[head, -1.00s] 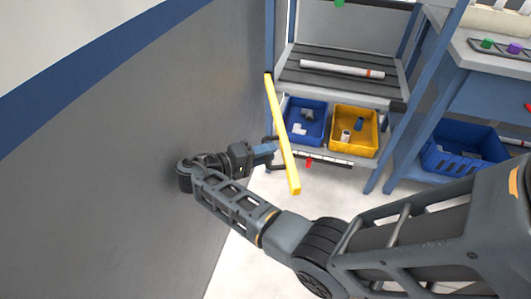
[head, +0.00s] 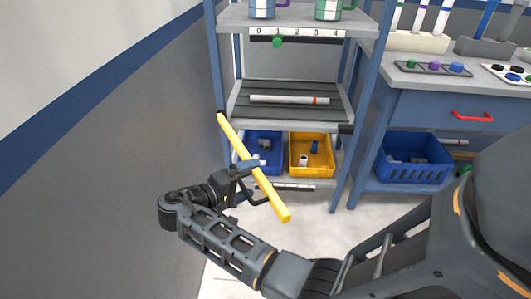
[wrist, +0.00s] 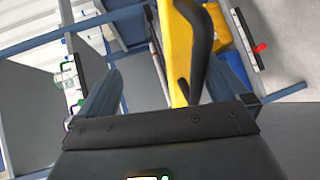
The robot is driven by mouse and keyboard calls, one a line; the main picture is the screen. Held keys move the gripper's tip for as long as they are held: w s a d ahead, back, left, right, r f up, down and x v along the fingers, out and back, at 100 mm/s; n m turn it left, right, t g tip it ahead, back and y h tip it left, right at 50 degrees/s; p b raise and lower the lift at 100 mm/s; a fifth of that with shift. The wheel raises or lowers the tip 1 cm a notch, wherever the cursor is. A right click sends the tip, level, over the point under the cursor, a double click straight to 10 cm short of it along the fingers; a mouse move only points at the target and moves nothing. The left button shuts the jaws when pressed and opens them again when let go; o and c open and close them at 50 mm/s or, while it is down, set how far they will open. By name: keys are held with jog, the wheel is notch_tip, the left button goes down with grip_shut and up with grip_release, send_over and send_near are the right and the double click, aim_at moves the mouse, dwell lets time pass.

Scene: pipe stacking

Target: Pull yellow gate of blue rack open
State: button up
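The yellow gate (head: 268,190) is a long bar at the left front post of the blue rack (head: 222,75). It is swung out from the rack front, its free end pointing toward me. My gripper (head: 250,172) is at the middle of the bar, beside its black handle (wrist: 203,45). In the wrist view the yellow gate (wrist: 178,60) and the handle lie between my two widely spaced fingers (wrist: 165,85). The fingers look open; whether one touches the bar I cannot tell.
The rack holds a white pipe (head: 290,99), a blue bin (head: 262,140) and a yellow bin (head: 322,172). A grey wall panel (head: 90,190) stands close on the left. A blue workbench (head: 425,112) is at right. The floor before the rack is clear.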

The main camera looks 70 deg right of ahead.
jog(key=s+d+r+p, duration=0.1)
jog(key=s+d+r, duration=0.2)
jog(key=r, duration=0.5)
jog(key=shift+s+d+m+h, duration=0.4)
jog(key=shift+d, duration=0.25)
jog(key=f+y, duration=0.1)
jog(key=f, duration=0.1)
jog(key=a+f, duration=0.1)
jog(key=f, duration=0.1)
jog(key=f+n+y, duration=0.1)
jog(key=f, duration=0.1)
jog(key=shift+w+a+t+y, duration=0.1)
jog(key=shift+a+t+y, duration=0.1)
jog(key=shift+t+y, duration=0.15)
jog(key=shift+w+a+r+p, duration=0.1)
jog(key=shift+a+p, duration=0.25)
jog(key=shift+a, duration=0.25)
jog(key=shift+c, duration=0.2)
jog(key=shift+a, duration=0.25)
jog(key=c, duration=0.6)
jog(key=p, duration=0.2)
send_near(264, 182)
jog(key=shift+s+a+r, duration=0.15)
jog(key=shift+s, duration=0.55)
jog(key=shift+s+a+r, duration=0.15)
jog(key=shift+s, duration=0.5)
